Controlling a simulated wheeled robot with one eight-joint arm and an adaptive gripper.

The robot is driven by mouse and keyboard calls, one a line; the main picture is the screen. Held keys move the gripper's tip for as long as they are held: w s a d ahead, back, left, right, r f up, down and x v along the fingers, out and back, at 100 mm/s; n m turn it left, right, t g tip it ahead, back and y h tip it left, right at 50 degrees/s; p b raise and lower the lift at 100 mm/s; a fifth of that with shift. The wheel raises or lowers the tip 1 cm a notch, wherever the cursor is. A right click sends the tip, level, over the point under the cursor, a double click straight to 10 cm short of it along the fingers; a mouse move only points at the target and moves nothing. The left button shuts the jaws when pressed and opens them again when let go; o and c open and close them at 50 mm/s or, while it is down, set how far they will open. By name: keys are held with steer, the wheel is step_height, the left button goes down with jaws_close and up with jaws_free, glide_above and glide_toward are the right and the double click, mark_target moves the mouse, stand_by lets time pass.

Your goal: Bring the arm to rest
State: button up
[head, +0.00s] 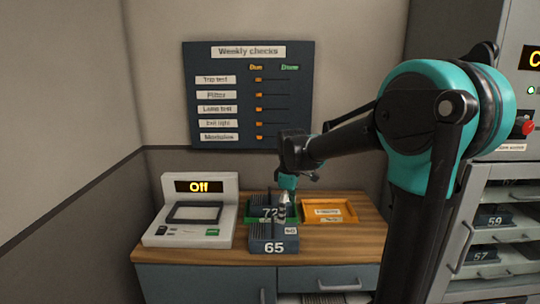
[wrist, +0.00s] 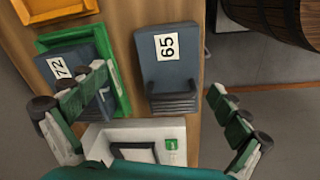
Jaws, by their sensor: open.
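My gripper (head: 284,205) hangs over the wooden counter in the head view, close above the grey modules. The wrist view shows my gripper (wrist: 161,84) with its fingers spread wide and nothing between them held. The module marked 65 (head: 274,246) stands at the counter's front; it also shows in the wrist view (wrist: 168,75). The module marked 72 (head: 262,204) sits in a green tray (head: 297,215) behind it. In the wrist view, my left finger overlaps module 72 (wrist: 72,60); whether they touch cannot be told.
An orange tray (head: 345,222) with labels lies right of the green one. A white device (head: 190,225) reading "Off" stands at left. A "Weekly checks" board (head: 250,130) hangs behind. A rack (head: 500,230) of numbered modules stands right. A brown barrel-like object (wrist: 285,15) shows in the wrist view.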

steer(key=s+d+f+m+t, duration=0.1)
steer(key=s+d+f+m, duration=0.5)
steer(key=s, duration=0.3)
steer(key=s+d+f+m+t, duration=0.2)
steer(key=s+d+f+m, duration=0.5)
steer(key=s, duration=0.3)
steer(key=shift+f, duration=0.15)
